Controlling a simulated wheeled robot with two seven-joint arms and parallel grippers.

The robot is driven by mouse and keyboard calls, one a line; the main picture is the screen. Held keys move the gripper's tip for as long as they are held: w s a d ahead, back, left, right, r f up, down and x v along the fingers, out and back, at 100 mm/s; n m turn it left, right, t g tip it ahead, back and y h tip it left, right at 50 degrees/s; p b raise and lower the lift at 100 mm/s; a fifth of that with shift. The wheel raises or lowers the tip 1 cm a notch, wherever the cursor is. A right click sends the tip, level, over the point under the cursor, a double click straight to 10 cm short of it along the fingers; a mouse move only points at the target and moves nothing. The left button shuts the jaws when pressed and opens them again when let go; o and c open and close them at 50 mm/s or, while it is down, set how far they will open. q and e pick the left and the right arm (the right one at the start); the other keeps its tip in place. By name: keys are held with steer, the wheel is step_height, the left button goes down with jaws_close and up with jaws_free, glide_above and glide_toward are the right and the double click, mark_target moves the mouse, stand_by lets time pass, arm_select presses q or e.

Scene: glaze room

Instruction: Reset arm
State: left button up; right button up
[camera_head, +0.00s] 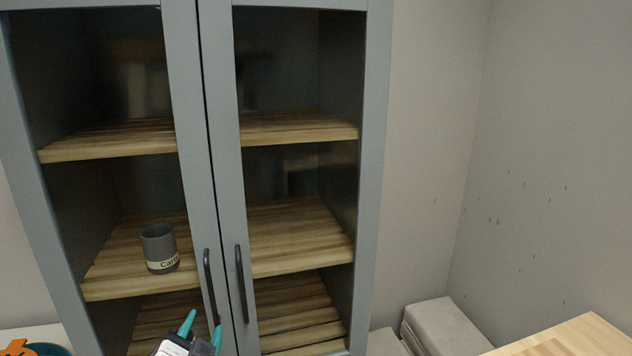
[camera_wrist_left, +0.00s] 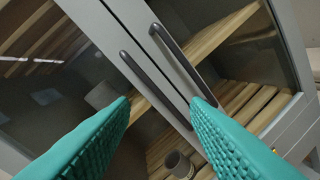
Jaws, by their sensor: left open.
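My left gripper (camera_head: 202,328) comes in at the bottom of the head view, in front of the cabinet's left door. Its two teal fingers stand apart, with nothing between them. In the left wrist view the open fingers (camera_wrist_left: 162,100) point at the cabinet doors, near the two dark handles. The cabinet (camera_head: 375,180) is grey with two glass doors, both shut. The left handle (camera_head: 210,285) is just above and beside the gripper in the head view. The right handle (camera_head: 241,284) is beside it. I cannot tell whether a finger touches a handle. My right gripper is not in view.
A grey mug (camera_head: 158,246) with lettering stands on the cabinet's middle shelf, behind the left door. A wooden tabletop (camera_head: 570,340) is at the lower right, and pale blocks (camera_head: 447,325) lie near the wall. An orange and teal item (camera_head: 25,348) shows at the lower left.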

arm_select(q)
steer(key=s+a+f+n+g, duration=0.25)
steer(key=s+f+g, duration=0.45)
steer(key=s+f, duration=0.65)
steer(key=s+d+f+n+g+h, duration=0.1)
steer(key=s+f+g, duration=0.2)
steer(key=s+f, duration=0.3)
steer(key=s+f+n+g+h, duration=0.1)
steer(key=s+f+n+g, duration=0.15)
steer(key=s, duration=0.55)
step_height(320, 180, down, 27)
steer(key=m+g, duration=0.1)
steer(key=g, duration=0.1)
steer(key=s+a+f+g, duration=0.1)
steer(key=s+a+f, duration=0.1)
steer(key=s+f, duration=1.4)
steer(key=shift+s+a+y+b, duration=0.3)
steer(key=shift+s, duration=0.15)
